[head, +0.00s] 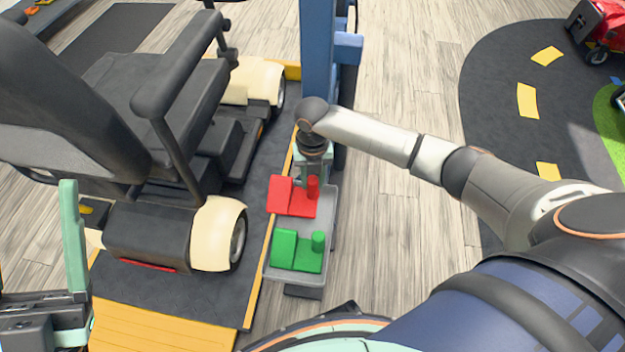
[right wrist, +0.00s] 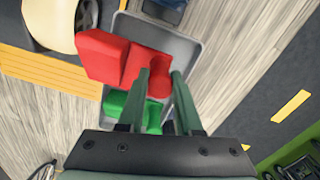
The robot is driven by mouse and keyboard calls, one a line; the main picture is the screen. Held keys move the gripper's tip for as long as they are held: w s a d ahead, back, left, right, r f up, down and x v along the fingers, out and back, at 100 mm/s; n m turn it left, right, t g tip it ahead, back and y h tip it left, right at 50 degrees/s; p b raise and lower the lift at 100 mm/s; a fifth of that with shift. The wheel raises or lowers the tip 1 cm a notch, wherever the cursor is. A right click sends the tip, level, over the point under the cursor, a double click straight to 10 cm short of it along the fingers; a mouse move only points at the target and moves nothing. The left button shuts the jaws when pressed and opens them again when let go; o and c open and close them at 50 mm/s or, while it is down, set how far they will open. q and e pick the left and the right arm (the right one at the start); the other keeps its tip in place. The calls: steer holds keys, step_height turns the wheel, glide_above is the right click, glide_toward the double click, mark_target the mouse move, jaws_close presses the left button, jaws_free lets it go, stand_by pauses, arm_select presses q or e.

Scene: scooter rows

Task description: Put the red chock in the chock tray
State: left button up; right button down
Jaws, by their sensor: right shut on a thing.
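The red chock (head: 281,195) has a raised wedge and an upright round peg. It is at the far end of the grey chock tray (head: 329,222), its wedge reaching over the tray's left edge. I cannot tell whether it touches the floor of the tray. My right gripper (head: 313,178) points down and is shut on the chock's peg. In the right wrist view the red chock (right wrist: 103,57) shows beside my fingers (right wrist: 165,85), over the tray (right wrist: 190,48). My left gripper (head: 38,235) is empty at the left edge, its fingers apart, partly out of view.
A green chock (head: 286,248) sits in the near half of the tray. A blue post (head: 318,50) stands behind the tray. A scooter (head: 150,235) stands on a dark platform to the left. Wooden floor right of the tray is clear below my arm.

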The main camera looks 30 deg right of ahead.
steer(key=shift+f, duration=0.5)
steer(key=c, duration=0.6)
jaws_free()
